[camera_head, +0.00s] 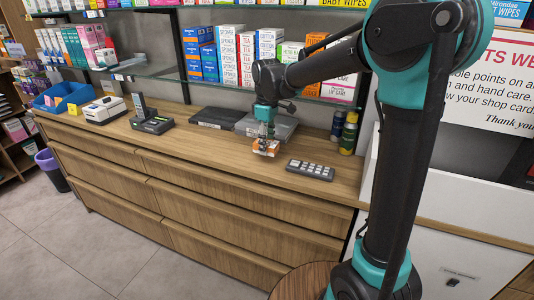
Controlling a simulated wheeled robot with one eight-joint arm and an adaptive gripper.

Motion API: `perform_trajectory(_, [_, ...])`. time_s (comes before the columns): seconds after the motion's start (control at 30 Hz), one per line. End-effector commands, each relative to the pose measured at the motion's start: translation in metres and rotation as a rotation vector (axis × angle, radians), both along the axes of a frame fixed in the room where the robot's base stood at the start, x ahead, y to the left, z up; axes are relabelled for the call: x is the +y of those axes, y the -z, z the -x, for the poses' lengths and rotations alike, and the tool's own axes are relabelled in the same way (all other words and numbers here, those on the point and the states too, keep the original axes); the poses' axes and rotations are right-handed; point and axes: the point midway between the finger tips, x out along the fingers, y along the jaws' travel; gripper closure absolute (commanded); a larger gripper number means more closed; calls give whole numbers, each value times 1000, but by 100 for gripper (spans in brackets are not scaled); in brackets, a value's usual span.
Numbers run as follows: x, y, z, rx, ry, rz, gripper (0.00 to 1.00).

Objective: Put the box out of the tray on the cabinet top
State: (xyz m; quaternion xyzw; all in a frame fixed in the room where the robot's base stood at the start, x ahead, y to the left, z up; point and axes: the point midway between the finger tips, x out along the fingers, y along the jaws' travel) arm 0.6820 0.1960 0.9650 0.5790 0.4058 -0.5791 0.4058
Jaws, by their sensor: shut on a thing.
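My gripper (267,141) points down over the wooden cabinet top (225,160), near its front edge. It is shut on a small orange-and-white box (264,149). The box is at or just above the wood; I cannot tell whether it touches. The gripper partly covers the top of the box. The box in my gripper is well outside this tray.
A grey keypad (310,170) lies right of the held box. Behind are a grey flat device (281,127) and a dark one (215,118). A phone (150,122) and a white machine (102,110) stand left. Wood between phone and box is clear.

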Motion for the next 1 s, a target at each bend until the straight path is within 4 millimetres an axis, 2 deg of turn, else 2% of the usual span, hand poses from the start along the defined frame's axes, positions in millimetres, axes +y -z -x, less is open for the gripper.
perform_trajectory(0.17, [0, 13, 0, 0, 0, 0, 85])
perform_trajectory(0.37, [0, 38, 0, 0, 0, 0, 85])
perform_trajectory(0.73, [0, 42, 0, 0, 0, 0, 85])
perform_trajectory(0.77, [0, 42, 0, 0, 0, 0, 52])
perform_trajectory(0.9, [0, 42, 0, 0, 0, 0, 35])
perform_trajectory(1.0, [0, 42, 0, 0, 0, 0, 35])
